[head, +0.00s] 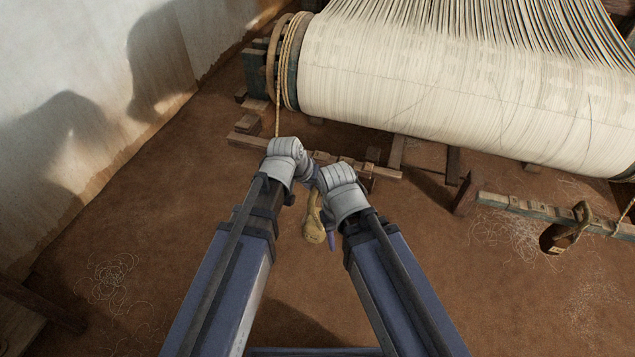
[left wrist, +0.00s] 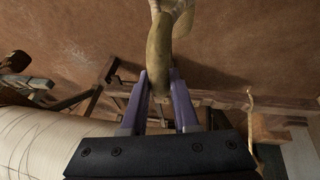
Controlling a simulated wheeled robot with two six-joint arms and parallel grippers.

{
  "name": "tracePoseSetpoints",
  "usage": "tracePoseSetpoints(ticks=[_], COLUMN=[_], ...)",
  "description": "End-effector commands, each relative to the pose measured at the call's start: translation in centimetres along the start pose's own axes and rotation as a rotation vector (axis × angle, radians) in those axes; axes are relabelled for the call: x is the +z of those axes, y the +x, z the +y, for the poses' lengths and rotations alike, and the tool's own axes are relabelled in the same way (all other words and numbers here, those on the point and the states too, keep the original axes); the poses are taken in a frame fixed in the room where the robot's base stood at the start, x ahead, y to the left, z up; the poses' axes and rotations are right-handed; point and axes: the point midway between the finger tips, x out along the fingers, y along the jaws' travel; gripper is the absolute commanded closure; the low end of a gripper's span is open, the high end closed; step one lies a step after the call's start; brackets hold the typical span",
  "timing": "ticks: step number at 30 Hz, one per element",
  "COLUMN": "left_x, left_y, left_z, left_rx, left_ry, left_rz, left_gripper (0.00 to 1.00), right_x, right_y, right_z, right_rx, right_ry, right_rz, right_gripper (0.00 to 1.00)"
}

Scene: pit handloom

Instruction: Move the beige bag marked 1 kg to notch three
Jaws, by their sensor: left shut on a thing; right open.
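The beige bag (head: 314,228) hangs between my two arms in the head view; its marking is not readable. In the left wrist view its narrow neck (left wrist: 158,55) runs down between the fingers of my left gripper (left wrist: 160,85), which is shut on it. In the head view my left gripper (head: 314,182) is partly hidden by the arms. My right gripper (head: 331,235) is open beside the bag, its fingers mostly hidden by its wrist. A notched wooden rail (head: 249,140) lies beyond the grippers, its middle partly covered; it also shows in the left wrist view (left wrist: 215,99).
The warp-covered beam (head: 440,90) spans the back, with a rope (head: 277,118) hanging from its left end. A dark brown bag (head: 560,233) sits by a second rail (head: 520,205) at the right. Loose threads lie on the brown floor. A pale wall stands at the left.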

Motion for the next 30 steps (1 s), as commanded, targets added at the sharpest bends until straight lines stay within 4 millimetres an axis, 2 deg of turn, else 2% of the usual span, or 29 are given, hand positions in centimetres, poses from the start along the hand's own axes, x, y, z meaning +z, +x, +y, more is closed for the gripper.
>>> tracePoseSetpoints(ticks=[30], left_x=[6.5], left_y=[-3.5], left_z=[0.2], left_rx=[0.000], left_ry=[-0.001], left_rz=[0.002], left_gripper=[1.00], right_x=[1.2], right_y=[-0.9], right_z=[-1.4], right_rx=[0.000], right_ry=[0.003], right_rz=[0.000], right_gripper=[0.50])
